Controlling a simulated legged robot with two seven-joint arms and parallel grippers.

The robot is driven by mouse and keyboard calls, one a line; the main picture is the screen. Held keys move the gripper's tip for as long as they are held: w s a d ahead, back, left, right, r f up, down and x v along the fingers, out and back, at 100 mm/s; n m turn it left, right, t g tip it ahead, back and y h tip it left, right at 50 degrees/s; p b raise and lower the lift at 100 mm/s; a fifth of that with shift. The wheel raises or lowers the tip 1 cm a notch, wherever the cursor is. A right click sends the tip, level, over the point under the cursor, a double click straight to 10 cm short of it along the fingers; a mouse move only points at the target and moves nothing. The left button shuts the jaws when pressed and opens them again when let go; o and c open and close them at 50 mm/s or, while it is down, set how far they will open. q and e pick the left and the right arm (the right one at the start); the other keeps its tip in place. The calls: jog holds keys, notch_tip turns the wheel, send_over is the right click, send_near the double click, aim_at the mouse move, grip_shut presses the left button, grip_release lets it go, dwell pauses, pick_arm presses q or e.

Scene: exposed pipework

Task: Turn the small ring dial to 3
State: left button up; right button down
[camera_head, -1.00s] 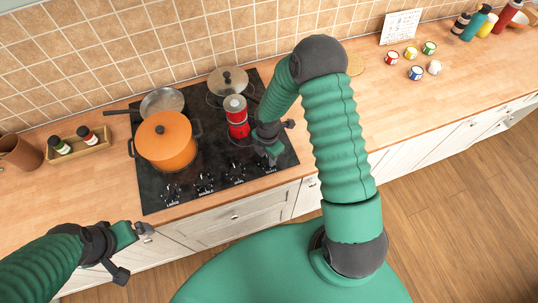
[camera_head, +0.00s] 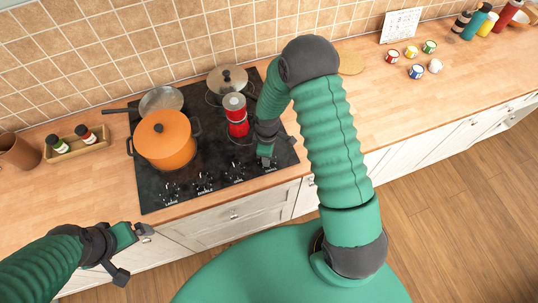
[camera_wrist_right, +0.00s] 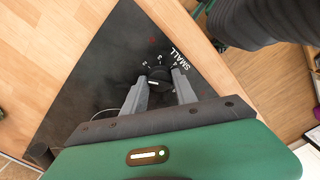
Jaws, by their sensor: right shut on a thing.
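The small ring dial (camera_wrist_right: 158,76) is a round black knob with a white mark, beside the word SMALL and printed numbers on the black cooktop. The mark shows on the knob's left side in the right wrist view; its exact setting is hard to read. My right gripper (camera_wrist_right: 160,82) has a grey finger on each side of the dial and is shut on it. In the head view my right gripper (camera_head: 266,160) is low at the cooktop's front right corner and hides the dial. My left gripper (camera_head: 143,230) hangs in front of the counter, away from the cooktop; its opening is unclear.
The counter (camera_head: 350,115) right of the arm is mostly clear.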

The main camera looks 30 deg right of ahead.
jog(key=m, duration=0.3)
jog(key=shift+w+a+r+m, duration=0.1)
jog(key=shift+w+a+m, duration=0.05)
jog(key=shift+w+m, duration=0.25)
jog(key=m+b, duration=0.1)
jog(key=m, duration=0.3)
jog(key=shift+m, duration=0.3)
jog(key=m, duration=0.3)
jog(key=shift+r, duration=0.1)
jog(key=shift+d+m, duration=0.2)
jog(key=shift+m, duration=1.8)
jog(key=c, duration=1.3)
grip_release()
jog(key=o, duration=0.3)
jog(key=shift+s, duration=0.1)
